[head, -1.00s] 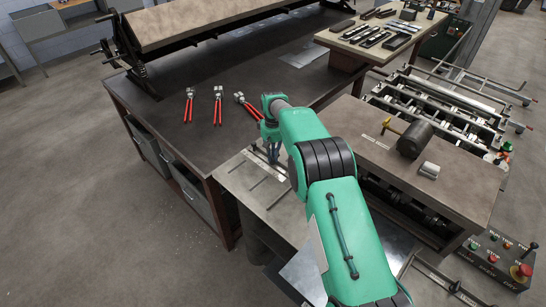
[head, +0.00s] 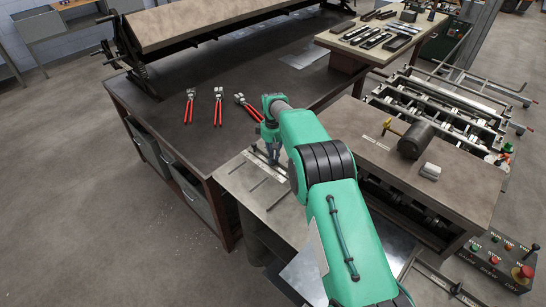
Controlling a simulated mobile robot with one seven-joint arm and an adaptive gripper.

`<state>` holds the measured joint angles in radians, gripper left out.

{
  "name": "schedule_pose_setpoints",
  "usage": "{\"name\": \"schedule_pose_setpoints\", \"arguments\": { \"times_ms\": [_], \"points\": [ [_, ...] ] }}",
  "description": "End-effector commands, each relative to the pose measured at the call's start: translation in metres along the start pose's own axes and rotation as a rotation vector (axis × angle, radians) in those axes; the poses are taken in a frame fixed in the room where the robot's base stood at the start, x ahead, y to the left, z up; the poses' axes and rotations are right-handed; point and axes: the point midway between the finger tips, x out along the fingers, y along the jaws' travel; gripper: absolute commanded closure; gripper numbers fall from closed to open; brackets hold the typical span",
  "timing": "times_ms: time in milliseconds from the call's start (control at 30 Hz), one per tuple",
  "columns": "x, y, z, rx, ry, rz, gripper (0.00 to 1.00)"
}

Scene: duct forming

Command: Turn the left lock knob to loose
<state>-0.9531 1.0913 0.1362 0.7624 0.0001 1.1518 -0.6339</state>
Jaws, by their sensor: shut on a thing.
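My gripper (head: 272,158) points down at the slotted steel plate (head: 235,183), near its back edge. Its fingers are shut on a small part at the metal bar there, where the left lock knob would be. The knob itself is hidden by the fingers, so its setting cannot be told. My green arm covers the right part of the plate and anything there.
Several red-handled snips (head: 218,106) lie on the dark workbench (head: 170,70), left of my gripper. A control box (head: 497,262) is at the lower right. The floor at left is clear.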

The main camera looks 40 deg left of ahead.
Motion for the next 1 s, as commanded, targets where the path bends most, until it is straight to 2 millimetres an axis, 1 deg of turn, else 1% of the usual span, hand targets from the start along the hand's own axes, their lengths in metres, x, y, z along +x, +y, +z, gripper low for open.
{"name": "schedule_pose_setpoints", "arguments": {
  "times_ms": [67, 100, 167, 200, 500, 667, 867, 1000],
  "points": [
    [-0.002, 0.001, -0.001, 0.0, 0.002, 0.002, 1.0],
    [-0.002, 0.001, -0.001, 0.0, 0.002, 0.002, 0.81],
    [-0.002, 0.001, -0.001, 0.0, 0.002, 0.002, 0.69],
    [-0.002, 0.001, -0.001, 0.0, 0.002, 0.002, 0.66],
    [-0.001, 0.0, 0.0, 0.001, 0.001, 0.001, 0.66],
    [-0.006, 0.0, -0.001, 0.001, 0.001, 0.001, 0.66],
    [-0.025, 0.0, 0.0, 0.001, 0.001, 0.001, 0.66],
    [-0.046, 0.001, -0.001, 0.001, 0.002, 0.002, 0.66]
  ]
}}
